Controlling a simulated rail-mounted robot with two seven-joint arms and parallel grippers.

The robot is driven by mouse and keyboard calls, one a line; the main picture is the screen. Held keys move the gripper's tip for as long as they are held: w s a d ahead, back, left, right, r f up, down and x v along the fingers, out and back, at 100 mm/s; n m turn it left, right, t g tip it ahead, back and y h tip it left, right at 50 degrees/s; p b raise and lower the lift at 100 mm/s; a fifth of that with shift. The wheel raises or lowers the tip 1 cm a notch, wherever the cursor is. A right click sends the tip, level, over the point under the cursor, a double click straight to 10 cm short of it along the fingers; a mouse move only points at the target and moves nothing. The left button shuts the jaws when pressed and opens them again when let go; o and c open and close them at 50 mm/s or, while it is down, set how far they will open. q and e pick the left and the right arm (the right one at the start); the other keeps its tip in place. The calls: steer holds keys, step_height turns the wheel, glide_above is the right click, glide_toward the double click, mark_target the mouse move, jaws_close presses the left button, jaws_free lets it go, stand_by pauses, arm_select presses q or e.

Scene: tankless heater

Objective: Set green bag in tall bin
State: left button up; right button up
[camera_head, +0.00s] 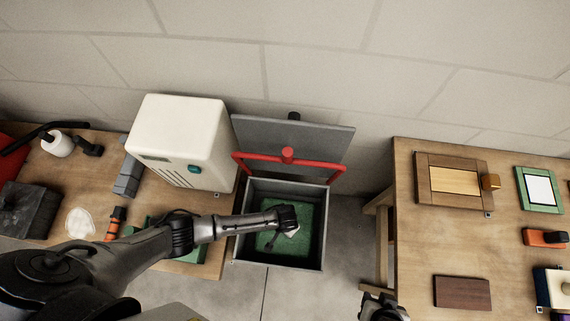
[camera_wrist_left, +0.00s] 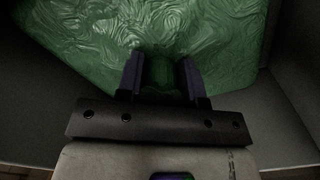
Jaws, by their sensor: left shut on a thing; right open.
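The green bag (camera_head: 305,241) is down inside the grey tall bin (camera_head: 325,240), below its rim. Its crinkled green surface (camera_wrist_left: 150,28) fills the upper part of the left wrist view. My left gripper (camera_head: 288,236) reaches down into the bin and is shut on the bag, with a green part between its fingers (camera_wrist_left: 161,76). I cannot tell whether the bag rests on the bin floor. The bin's grey lid (camera_head: 325,143) stands open toward the wall, with a red bar (camera_head: 287,156) in front of it. My right gripper (camera_head: 383,306) is open and empty at the bottom edge, right of the bin.
A white heater box (camera_head: 180,140) stands on the left table (camera_head: 60,180), close to the bin. The right table (camera_head: 425,230) holds a framed wooden panel (camera_head: 453,180), a brown block (camera_head: 462,292) and other items. Bare floor (camera_head: 345,240) lies between bin and right table.

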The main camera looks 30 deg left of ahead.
arm_select(q)
steer(key=shift+f+b, duration=0.35)
steer(key=shift+f, duration=0.15)
stand_by(0.5)
steer(key=o, duration=1.2)
step_height(320, 180, up, 12)
steer(key=p, duration=0.4)
steer(key=shift+r+p, duration=0.15)
steer(key=shift+p, duration=0.2)
steer(key=shift+r, duration=0.75)
